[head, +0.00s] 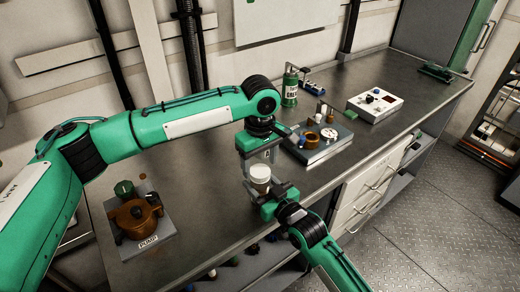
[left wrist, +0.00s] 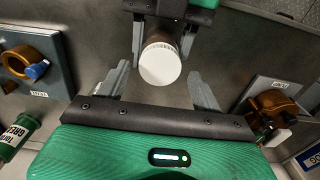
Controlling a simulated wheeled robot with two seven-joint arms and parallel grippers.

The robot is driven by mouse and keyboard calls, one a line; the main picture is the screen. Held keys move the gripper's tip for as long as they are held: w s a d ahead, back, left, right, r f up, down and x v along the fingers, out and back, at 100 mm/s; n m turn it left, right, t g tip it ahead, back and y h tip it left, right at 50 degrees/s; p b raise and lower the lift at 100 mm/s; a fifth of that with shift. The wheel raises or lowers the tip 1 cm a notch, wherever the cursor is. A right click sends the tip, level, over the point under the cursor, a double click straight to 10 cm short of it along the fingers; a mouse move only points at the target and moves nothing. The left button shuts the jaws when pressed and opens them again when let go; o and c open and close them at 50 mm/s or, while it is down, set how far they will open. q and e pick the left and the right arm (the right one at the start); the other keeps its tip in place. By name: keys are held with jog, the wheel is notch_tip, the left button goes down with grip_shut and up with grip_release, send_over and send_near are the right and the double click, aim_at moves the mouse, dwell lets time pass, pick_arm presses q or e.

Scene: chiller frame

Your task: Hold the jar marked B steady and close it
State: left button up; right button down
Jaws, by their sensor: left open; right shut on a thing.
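A small jar (head: 261,184) with a white lid (head: 260,170) stands upright in my right gripper (head: 266,190), which is shut on its body. The lid sits on top of the jar; I cannot tell how tight it is. No letter on the jar is readable. My left gripper (head: 259,157) is open and points down just above the lid. In the left wrist view the round white lid (left wrist: 160,64) lies between the spread fingers of my left gripper (left wrist: 159,72), apart from both. My right gripper (left wrist: 165,22) grips the jar beyond it.
A base marked PUMP (head: 150,243) with a brown part stands at the left. A grey tray of parts (head: 318,150), a green bottle (head: 290,88) and a white box with dials (head: 375,104) stand farther right. The bench's right end is mostly clear.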

pick_arm(q)
jog(key=shift+f, duration=0.9)
